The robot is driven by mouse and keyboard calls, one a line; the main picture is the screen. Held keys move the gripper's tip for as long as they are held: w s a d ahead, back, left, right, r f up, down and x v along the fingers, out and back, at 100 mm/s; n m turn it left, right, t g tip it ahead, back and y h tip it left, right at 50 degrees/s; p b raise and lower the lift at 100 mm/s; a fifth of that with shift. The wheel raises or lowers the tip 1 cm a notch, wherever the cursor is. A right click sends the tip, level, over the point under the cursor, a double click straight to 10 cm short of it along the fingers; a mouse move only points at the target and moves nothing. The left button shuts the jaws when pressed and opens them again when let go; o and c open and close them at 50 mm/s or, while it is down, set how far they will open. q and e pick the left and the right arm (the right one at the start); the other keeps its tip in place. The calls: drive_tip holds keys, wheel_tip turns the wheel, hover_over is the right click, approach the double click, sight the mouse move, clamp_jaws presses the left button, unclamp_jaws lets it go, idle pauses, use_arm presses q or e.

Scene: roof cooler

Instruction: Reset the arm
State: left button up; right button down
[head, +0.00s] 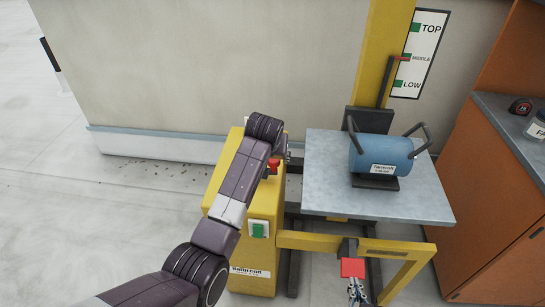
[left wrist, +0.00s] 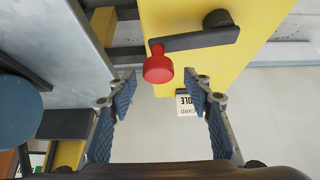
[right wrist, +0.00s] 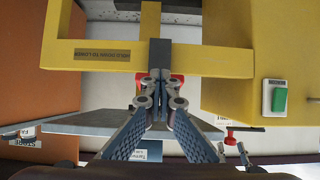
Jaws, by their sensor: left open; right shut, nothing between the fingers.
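A yellow lift bears a grey platform (head: 325,150) with a blue cylindrical tank (head: 385,155) on it. A black crank arm (left wrist: 200,40) with a red knob (left wrist: 158,68) sits on the yellow cabinet's side. My left gripper (left wrist: 163,84) is open, with the knob showing between its fingertips; I cannot tell if they touch. In the head view the red knob (head: 273,165) is beside my left wrist. A red pedal (head: 352,267) is on the lower yellow frame. My right gripper (right wrist: 160,88) is shut and empty at the pedal, partly hiding it; contact is unclear.
A yellow cabinet (head: 225,190) carries a green button (head: 258,230). The scale board (head: 420,55) reads TOP, MIDDLE and LOW, with a red pointer at MIDDLE. An orange cabinet (head: 490,215) with a grey top stands close at right.

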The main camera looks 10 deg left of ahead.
use_arm(q)
wheel_tip(320, 180, up, 3)
drive_tip(key=p, duration=0.2)
drive_tip(key=shift+s+p, duration=0.1)
drive_tip(key=shift+p, duration=0.2)
drive_tip(key=shift+w+r+p, duration=0.2)
drive_tip(key=shift+r+p, duration=0.5)
drive_tip(key=shift+p, duration=0.3)
drive_tip(key=shift+s+r+p, duration=0.1)
drive_tip(key=shift+r+p, duration=0.9)
drive_tip(key=shift+p, duration=0.1)
use_arm(e)
wheel_tip(320, 180, up, 8)
drive_tip(key=shift+w+f, duration=0.15)
drive_tip(key=shift+f, duration=0.05)
use_arm(q)
wheel_tip(320, 180, up, 8)
drive_tip(key=p, duration=0.8)
use_arm(e)
drive_tip(key=s+r, duration=0.3)
drive_tip(key=r, duration=0.4)
